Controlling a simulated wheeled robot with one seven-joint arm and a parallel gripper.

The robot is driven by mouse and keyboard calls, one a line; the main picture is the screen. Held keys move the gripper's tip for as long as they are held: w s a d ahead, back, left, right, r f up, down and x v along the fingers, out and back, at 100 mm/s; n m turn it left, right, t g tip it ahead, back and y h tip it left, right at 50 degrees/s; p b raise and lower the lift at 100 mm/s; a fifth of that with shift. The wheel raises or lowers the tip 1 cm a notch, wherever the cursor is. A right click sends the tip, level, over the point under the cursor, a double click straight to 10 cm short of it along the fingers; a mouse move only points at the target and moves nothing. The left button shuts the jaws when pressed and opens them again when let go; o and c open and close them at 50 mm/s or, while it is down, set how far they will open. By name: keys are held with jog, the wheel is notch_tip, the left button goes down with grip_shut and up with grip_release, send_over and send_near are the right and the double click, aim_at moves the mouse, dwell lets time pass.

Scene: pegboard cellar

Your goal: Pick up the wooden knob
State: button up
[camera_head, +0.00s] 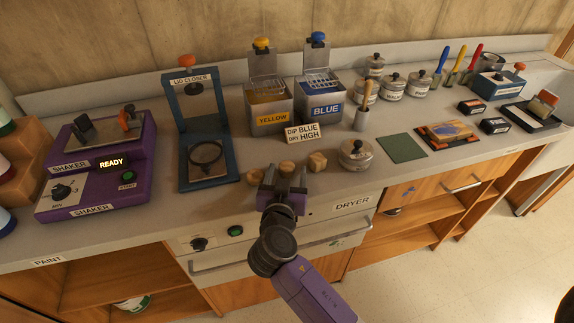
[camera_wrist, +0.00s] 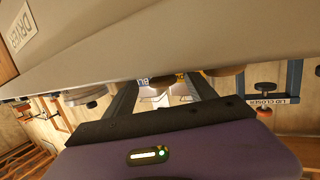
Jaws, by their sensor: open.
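Several small wooden knobs sit along the front of the counter in the head view: a left knob (camera_head: 254,176), a middle knob (camera_head: 287,168) and a right knob (camera_head: 317,161). My gripper (camera_head: 284,183) is just in front of the middle knob, its jaws apart and pointing toward it. In the wrist view, which is roughly upside down, the two fingers of my gripper (camera_wrist: 164,98) stand apart with nothing clearly held. A brown knob (camera_wrist: 225,71) shows beside the finger on the right. Contact with the middle knob cannot be told.
A lidded tin (camera_head: 356,154) stands right of the knobs, and the blue lid closer (camera_head: 206,178) stands to the left. The counter front with the dryer (camera_head: 345,228) lies below.

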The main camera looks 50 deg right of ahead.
aim_at(287, 162)
jog(key=p+x, duration=0.1)
jog(key=x, duration=0.3)
jog(key=shift+w+d+r, duration=0.1)
jog(key=shift+w+r, duration=0.05)
jog(key=shift+w, duration=0.15)
jog(key=shift+w+d, duration=0.25)
jog(key=shift+d, duration=0.1)
grip_shut()
notch_tip(287, 162, up, 20)
jog(key=shift+p, duration=0.35)
